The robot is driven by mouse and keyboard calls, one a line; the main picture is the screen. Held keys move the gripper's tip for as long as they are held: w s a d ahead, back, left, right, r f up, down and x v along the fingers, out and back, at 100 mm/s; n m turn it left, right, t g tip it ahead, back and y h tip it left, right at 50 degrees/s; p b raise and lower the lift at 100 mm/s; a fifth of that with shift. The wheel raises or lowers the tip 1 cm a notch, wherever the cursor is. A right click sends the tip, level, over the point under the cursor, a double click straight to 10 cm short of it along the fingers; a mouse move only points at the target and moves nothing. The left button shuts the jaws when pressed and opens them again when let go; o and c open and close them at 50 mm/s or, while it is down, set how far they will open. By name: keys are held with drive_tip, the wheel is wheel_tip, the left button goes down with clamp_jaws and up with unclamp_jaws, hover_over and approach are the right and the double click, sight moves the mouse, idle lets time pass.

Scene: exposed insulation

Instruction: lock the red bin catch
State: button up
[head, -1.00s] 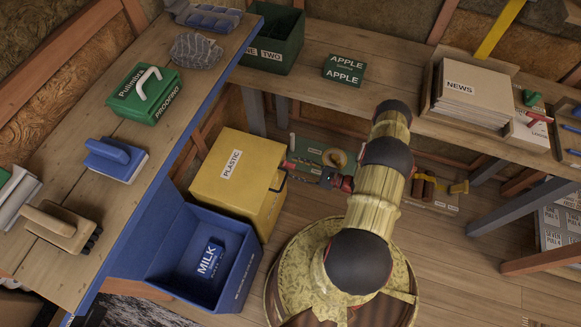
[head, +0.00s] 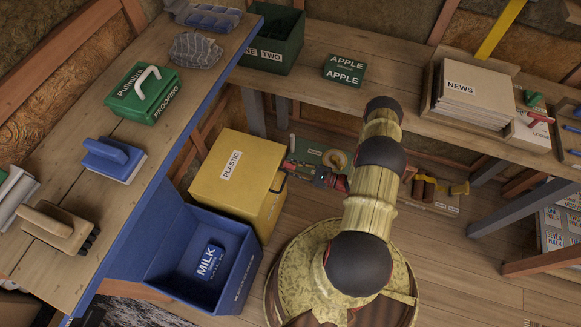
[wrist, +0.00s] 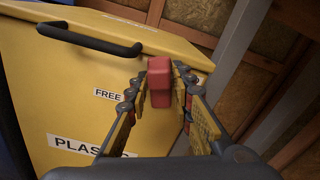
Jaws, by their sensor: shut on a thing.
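The yellow bin (head: 236,188) stands on the floor under the benches, with a PLASTIC label and a dark handle (wrist: 88,40). In the wrist view the red catch (wrist: 159,84) is a small upright block at the bin's right edge, below the lid. My gripper (wrist: 163,78) has its fingers on either side of the catch and is shut on it. In the head view my gripper (head: 290,165) is at the bin's right side, partly behind my arm.
A wooden bench (head: 150,160) is to the left and another (head: 400,85) runs along the back. A grey post (wrist: 241,50) stands close right of my gripper.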

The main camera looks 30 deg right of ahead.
clamp_jaws()
drive_tip(key=shift+w+d+m+b, duration=0.2)
drive_tip(key=shift+m+b, duration=0.15)
drive_tip(key=shift+m, duration=0.45)
drive_tip(key=shift+w+d+m+b, duration=0.15)
drive_tip(key=shift+m+b, duration=0.15)
drive_tip(key=shift+m, duration=0.5)
drive_tip(key=shift+s, duration=0.1)
drive_tip(key=o, duration=0.7)
unclamp_jaws()
drive_tip(key=shift+r, duration=0.1)
drive_tip(key=shift+c, duration=0.2)
drive_tip(key=v, duration=1.2)
